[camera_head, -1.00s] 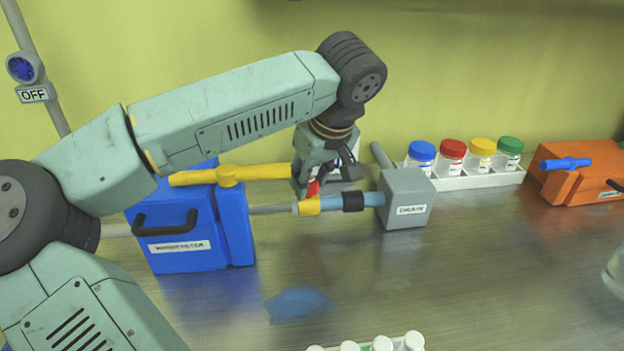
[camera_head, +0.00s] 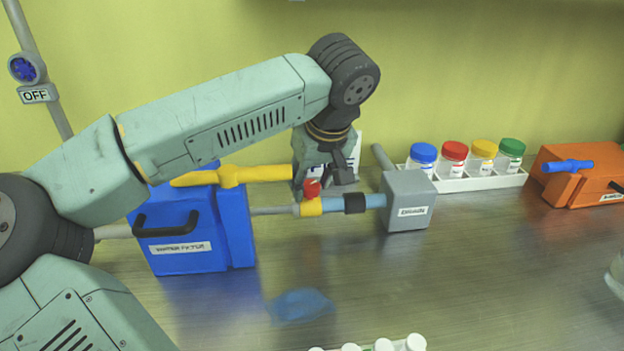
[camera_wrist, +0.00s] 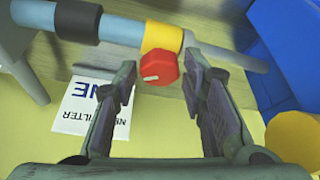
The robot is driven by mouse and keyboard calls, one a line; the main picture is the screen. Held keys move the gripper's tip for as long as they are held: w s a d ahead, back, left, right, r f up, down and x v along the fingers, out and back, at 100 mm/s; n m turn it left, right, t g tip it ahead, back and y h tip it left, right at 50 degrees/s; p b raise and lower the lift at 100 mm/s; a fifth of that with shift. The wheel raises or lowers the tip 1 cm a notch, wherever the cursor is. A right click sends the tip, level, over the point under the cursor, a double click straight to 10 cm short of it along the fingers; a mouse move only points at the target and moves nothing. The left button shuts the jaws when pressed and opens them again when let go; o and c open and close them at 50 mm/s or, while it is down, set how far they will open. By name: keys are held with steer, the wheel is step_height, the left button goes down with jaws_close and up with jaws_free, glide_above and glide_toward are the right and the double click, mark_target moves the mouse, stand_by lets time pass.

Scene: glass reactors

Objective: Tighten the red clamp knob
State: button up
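The red clamp knob (camera_head: 312,189) sits on the yellow clamp (camera_head: 310,207) around the pipe between the blue box and the grey drain box. In the wrist view the red knob (camera_wrist: 158,69) shows a pale mark on its face, beside the yellow clamp (camera_wrist: 162,36). My gripper (camera_head: 327,190) is behind and just above the knob in the head view. In the wrist view my gripper (camera_wrist: 163,75) is open, with one finger on each side of the knob and clear space beside both. It holds nothing.
The blue box (camera_head: 190,235) with a yellow lever (camera_head: 230,175) stands left of the clamp. The grey drain box (camera_head: 408,200) is to the right. Behind are a white label card (camera_wrist: 92,108) and a rack (camera_head: 465,182) of jars. The front counter is mostly clear around a blue patch (camera_head: 300,304).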

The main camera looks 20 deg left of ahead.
steer(key=shift+o, duration=1.1)
